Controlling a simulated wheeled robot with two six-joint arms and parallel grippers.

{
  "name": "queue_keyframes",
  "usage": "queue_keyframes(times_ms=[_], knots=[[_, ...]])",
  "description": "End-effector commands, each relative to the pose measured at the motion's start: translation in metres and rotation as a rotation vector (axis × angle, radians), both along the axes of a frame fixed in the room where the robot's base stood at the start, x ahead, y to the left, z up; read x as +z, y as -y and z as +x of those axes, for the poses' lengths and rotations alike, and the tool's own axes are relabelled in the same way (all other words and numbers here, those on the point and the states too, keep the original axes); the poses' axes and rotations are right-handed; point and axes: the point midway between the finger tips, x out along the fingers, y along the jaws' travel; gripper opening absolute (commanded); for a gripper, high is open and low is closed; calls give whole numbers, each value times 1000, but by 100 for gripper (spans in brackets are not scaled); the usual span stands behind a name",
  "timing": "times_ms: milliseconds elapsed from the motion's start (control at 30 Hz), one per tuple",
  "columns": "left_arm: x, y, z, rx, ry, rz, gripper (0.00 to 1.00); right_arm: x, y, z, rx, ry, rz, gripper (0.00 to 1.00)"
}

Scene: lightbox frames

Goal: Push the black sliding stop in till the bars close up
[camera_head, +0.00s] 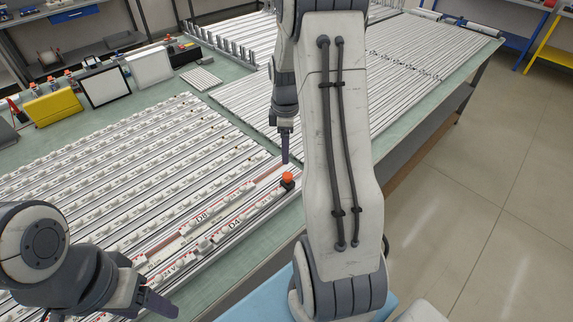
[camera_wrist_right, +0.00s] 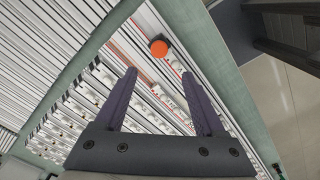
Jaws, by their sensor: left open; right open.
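The black sliding stop (camera_head: 288,185) with an orange knob sits at the far right end of the front rail. In the right wrist view its orange knob (camera_wrist_right: 158,48) lies just beyond my fingertips, between their lines. White bars with red marks (camera_head: 205,218), some lettered, lie in rows along the front rails, left of the stop. Bare pinkish channel shows beside some of them. My right gripper (camera_head: 285,158) is open, pointing down just above and behind the stop, apparently apart from it; its two fingers show in the wrist view (camera_wrist_right: 160,85). My left gripper (camera_head: 160,300) is open at lower left, near the front bars.
Rows of white strips (camera_head: 110,165) cover the green table (camera_head: 228,72). A yellow case (camera_head: 54,103) and a framed white panel (camera_head: 105,87) stand at the back left. My right arm hides part of the table's middle. Open floor lies to the right.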

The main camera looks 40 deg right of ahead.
Motion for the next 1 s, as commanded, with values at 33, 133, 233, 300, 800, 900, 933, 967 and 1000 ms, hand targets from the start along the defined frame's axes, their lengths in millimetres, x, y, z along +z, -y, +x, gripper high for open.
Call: queue_keyframes(times_ms=[33, 133, 233, 300, 800, 900, 933, 967, 1000], knots=[[2, 0, 0, 0, 0, 0, 66, -3, 5, -1, 0, -2, 1, 72], [4, 0, 0, 0, 0, 0, 66, -13, 7, -2, 5, -4, 2, 72], [8, 0, 0, 0, 0, 0, 66, -29, 6, -3, 4, -7, 3, 72], [11, 0, 0, 0, 0, 0, 66, -43, 6, -3, 4, -7, 3, 72], [24, 0, 0, 1, 0, 0, 66, -104, 6, -2, 3, -1, 1, 72], [24, 0, 0, 1, 0, 0, 66, -105, 6, -1, 2, 0, 0, 72], [24, 0, 0, 1, 0, 0, 66, -105, 6, -1, 2, 0, 0, 72], [24, 0, 0, 1, 0, 0, 66, -105, 6, -2, 2, 0, 0, 72], [23, 0, 0, 1, 0, 0, 66, -105, 6, -2, 2, 0, 0, 72]])
